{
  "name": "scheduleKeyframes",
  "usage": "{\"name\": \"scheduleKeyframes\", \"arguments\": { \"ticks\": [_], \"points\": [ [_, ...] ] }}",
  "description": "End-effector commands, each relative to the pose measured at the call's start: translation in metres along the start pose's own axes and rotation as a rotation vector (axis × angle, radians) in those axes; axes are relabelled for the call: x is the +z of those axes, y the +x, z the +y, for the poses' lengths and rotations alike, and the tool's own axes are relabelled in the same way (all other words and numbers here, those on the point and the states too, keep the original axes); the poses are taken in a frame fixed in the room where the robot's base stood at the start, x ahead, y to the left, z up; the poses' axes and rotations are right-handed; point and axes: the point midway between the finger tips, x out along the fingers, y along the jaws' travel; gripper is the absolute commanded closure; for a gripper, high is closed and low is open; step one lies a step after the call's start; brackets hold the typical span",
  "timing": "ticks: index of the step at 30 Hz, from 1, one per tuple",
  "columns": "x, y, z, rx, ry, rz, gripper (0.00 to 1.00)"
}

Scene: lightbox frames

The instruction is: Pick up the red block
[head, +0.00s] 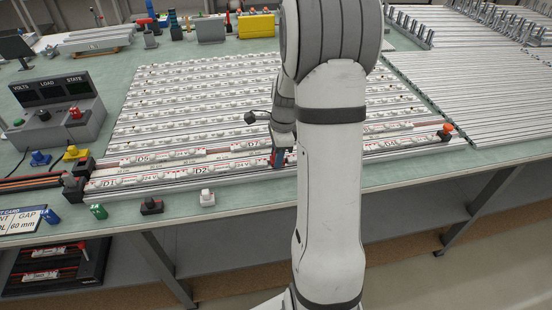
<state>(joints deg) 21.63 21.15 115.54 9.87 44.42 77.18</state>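My arm reaches down over the middle of the bench, and my gripper (278,160) is at the front rows of white modules, near the label D2. The gripper is small and partly hidden by my own arm, so I cannot tell whether its fingers are open or shut. Some red shows right beside the fingertips, but I cannot tell whether it is a separate block or part of the module row. No clearly separate red block stands out. A red button-like piece (75,113) sits on the grey control box at the left.
Long rails with white modules (150,115) cover the bench middle. Bare metal rails (460,85) lie at the right. The grey control box (55,120), blue piece (40,158) and yellow piece (76,153) stand left. A yellow box (256,25) is at the back. Small blocks line the front edge.

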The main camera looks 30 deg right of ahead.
Motion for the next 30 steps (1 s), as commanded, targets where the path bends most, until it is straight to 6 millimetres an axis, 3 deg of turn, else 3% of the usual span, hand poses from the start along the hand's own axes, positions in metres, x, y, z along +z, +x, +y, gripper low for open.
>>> {"name": "scheduleKeyframes", "arguments": {
  "ticks": [9, 17, 30],
  "points": [
    [0.0, 0.0, 0.0, -0.001, 0.001, 0.0, 0.92],
    [0.0, -0.004, -0.001, -0.003, 0.001, 0.0, 0.92],
    [0.009, -0.081, -0.001, -0.004, 0.002, 0.0, 0.92]
  ]
}}
